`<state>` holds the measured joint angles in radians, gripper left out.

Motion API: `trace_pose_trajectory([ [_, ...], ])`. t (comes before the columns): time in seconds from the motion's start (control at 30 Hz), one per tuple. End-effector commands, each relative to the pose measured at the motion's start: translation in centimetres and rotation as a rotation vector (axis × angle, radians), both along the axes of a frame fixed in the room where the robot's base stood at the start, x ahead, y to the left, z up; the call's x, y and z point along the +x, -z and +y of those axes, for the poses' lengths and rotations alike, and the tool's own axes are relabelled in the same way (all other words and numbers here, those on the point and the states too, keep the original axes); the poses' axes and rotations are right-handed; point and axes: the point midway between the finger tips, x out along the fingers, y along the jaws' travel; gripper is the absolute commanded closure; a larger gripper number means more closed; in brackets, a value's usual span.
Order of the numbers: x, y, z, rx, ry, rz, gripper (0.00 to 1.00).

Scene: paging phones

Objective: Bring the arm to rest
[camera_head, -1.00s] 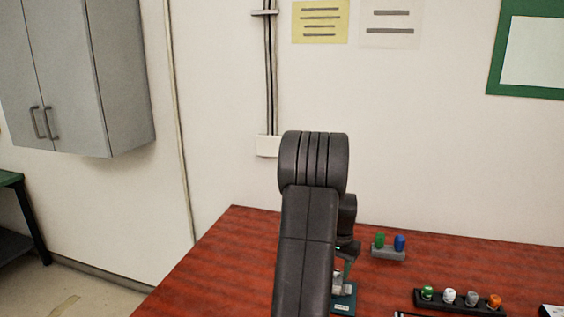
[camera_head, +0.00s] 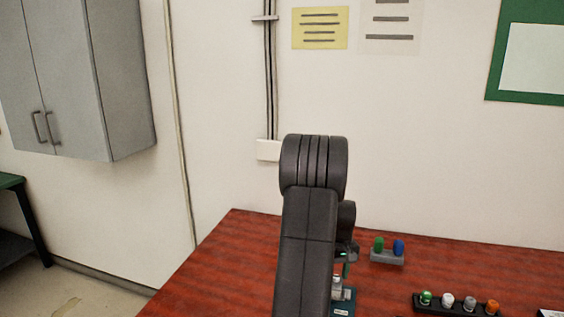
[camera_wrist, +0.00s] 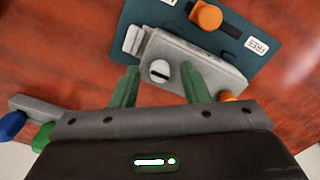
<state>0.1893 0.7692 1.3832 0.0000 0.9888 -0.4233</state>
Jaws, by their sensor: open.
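My gripper (camera_wrist: 159,68) is open, its two green fingers spread. In the wrist view, a white knob with a dark slot (camera_wrist: 160,71) shows between and just beyond the fingers. The knob sits on a grey block (camera_wrist: 205,62) on a dark teal plate (camera_wrist: 175,14) labelled FREE. Nothing is held; whether a finger touches the block I cannot tell. In the head view my arm stands over the table and hides most of the gripper; the plate (camera_head: 343,308) shows partly beside the arm.
The red-brown table (camera_head: 225,270) has a grey holder (camera_head: 386,257) with green and blue knobs to the right. A black rack (camera_head: 455,308) with several coloured knobs is at the front right. A grey wall cabinet (camera_head: 80,80) hangs left. The table's left part is clear.

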Motion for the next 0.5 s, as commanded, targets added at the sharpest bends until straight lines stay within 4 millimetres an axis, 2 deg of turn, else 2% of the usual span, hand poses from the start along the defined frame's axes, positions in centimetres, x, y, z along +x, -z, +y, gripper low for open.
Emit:
trace_pose_trajectory([
  [0.5, -0.05, -0.20, 0.04, 0.001, -0.421, 0.001, 0.59],
])
